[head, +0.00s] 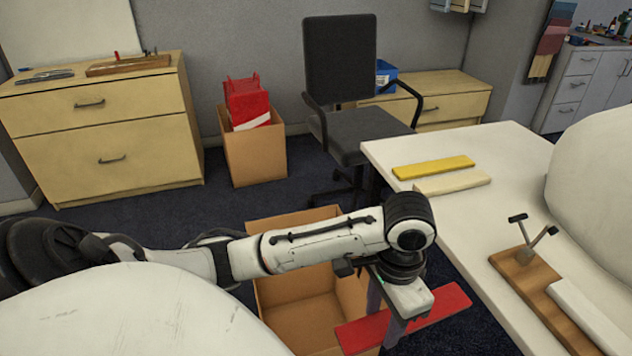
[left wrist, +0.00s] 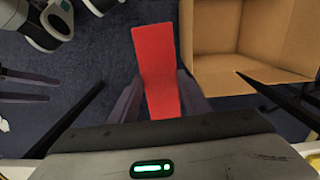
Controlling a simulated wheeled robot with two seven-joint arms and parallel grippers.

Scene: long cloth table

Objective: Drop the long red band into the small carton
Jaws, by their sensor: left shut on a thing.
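The long red band (head: 440,306) is a flat red strip. My left gripper (head: 392,335) is shut on it near its middle. In the left wrist view, the band (left wrist: 157,70) runs between the two dark fingers. An open cardboard carton (head: 275,317) stands on the floor below and left of my left gripper. It appears empty where its inside shows. The carton also shows in the left wrist view (left wrist: 215,72), to the right of the band and apart from it. The right gripper (left wrist: 58,88) shows as two spread dark fingers at the left edge there.
A white table (head: 460,225) lies to the right, holding a yellow strip (head: 433,167), a cream strip (head: 452,184) and a wooden block with metal pegs (head: 525,270). Another carton (head: 257,160) with red things stands at the back. A chair (head: 345,100) is behind.

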